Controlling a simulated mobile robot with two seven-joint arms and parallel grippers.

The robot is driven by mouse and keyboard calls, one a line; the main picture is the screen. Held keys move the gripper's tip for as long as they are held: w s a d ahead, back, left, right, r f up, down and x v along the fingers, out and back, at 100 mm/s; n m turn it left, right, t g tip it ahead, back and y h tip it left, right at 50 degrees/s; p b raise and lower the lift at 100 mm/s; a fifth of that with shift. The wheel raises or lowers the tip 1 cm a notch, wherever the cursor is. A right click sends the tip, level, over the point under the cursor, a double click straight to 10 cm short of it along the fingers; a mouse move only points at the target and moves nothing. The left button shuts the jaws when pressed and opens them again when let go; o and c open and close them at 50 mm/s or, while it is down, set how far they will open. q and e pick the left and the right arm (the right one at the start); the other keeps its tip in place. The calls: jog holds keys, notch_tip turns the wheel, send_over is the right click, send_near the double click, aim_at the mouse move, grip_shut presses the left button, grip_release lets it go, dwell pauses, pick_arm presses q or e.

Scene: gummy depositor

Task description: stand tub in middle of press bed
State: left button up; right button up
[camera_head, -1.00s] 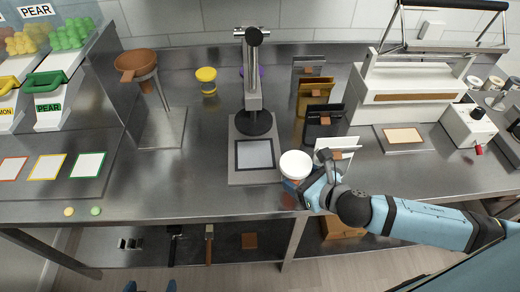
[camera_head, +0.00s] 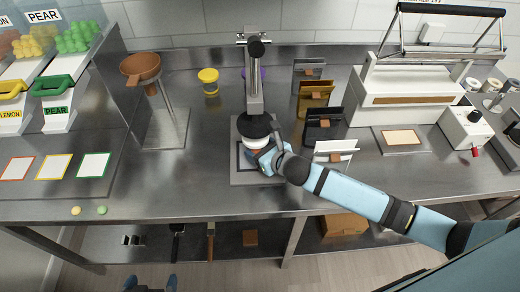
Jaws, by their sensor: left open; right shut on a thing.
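The tub (camera_head: 257,142) has a white lid and is in my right gripper (camera_head: 266,156), which is shut on it. The tub is over the press bed (camera_head: 244,171), under the round black press head (camera_head: 257,125). The press head and my gripper hide part of the tub, so I cannot tell whether its base touches the bed. My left gripper (camera_head: 151,283) is at the bottom edge, low in front of the counter, open and empty.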

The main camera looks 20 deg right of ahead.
jog(key=shift+f, duration=0.35)
jog(key=o, duration=1.2)
jog(key=shift+f, duration=0.15)
jog(key=shift+c, duration=0.2)
jog(key=b+v, duration=0.1)
jog(key=v, duration=1.1)
jog(key=shift+r, duration=0.2)
